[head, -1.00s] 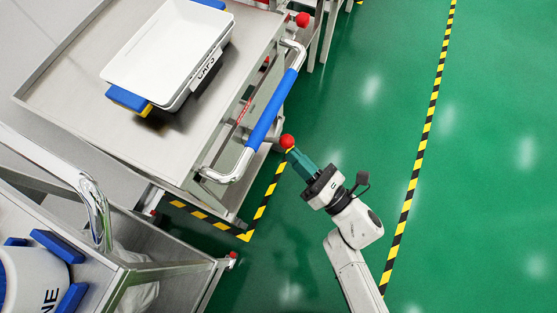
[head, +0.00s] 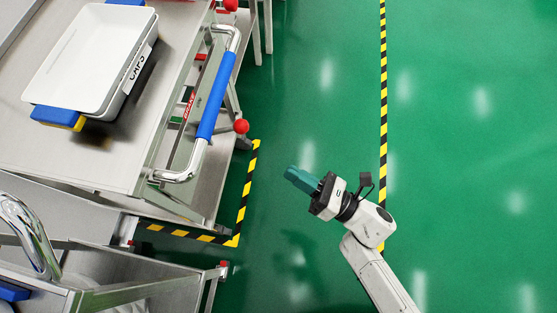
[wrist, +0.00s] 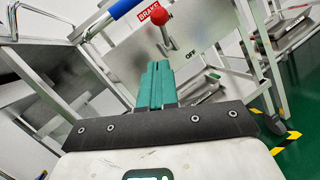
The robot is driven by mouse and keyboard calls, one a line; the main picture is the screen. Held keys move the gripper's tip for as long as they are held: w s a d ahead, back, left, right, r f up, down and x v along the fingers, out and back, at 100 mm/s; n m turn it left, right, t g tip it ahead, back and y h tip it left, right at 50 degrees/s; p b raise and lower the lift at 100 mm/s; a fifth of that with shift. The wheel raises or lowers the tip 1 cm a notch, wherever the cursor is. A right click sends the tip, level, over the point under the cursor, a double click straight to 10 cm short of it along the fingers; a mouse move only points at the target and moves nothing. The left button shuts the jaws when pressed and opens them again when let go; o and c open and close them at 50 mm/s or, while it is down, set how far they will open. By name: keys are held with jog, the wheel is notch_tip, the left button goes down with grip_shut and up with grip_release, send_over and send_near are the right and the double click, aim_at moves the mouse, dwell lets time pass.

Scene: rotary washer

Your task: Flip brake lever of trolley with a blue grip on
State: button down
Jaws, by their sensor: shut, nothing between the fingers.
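The trolley with a blue grip (head: 215,95) on its bent metal handle stands at the left of the head view. The grip also shows at the top of the wrist view (wrist: 122,8). Its brake lever has a red ball knob (head: 241,126), seen in the wrist view (wrist: 160,16) on a short metal stem beside a red BRAKE label (wrist: 148,10). An OFF mark (wrist: 190,54) is on the panel, right of and below the knob. My gripper (head: 290,174), with teal fingers, is shut and empty, right of and apart from the knob. The lever's exact setting is unclear.
A white CAPS bin (head: 92,55) sits on the trolley top. Another metal trolley (head: 75,298) stands at the lower left. Yellow-black tape (head: 242,205) marks the trolley bay, and another strip (head: 383,90) crosses the open green floor at right.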

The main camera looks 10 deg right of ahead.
jog(key=shift+v, duration=0.95)
jog(key=w+d+f+m+t+h, duration=0.15)
jog(key=w+d+m+h, duration=0.25)
jog(key=d+m+h, duration=0.4)
jog(key=w+d+m+t+h, duration=0.2)
jog(key=w+d+m+h, duration=0.25)
jog(key=m, duration=0.45)
jog(key=s+d+f+m+g+h, duration=0.4)
jog(key=s+d+m+g+h, duration=0.25)
jog(key=m, duration=0.75)
jog(key=s+m+g+y, duration=0.3)
jog(key=s+m+g, duration=0.65)
jog(key=s, duration=0.35)
notch_tip(320, 180, up, 19)
jog(key=a+p, duration=0.1)
jog(key=p, duration=1.7)
jog(key=shift+m+p, duration=0.3)
jog(key=shift+m, duration=0.15)
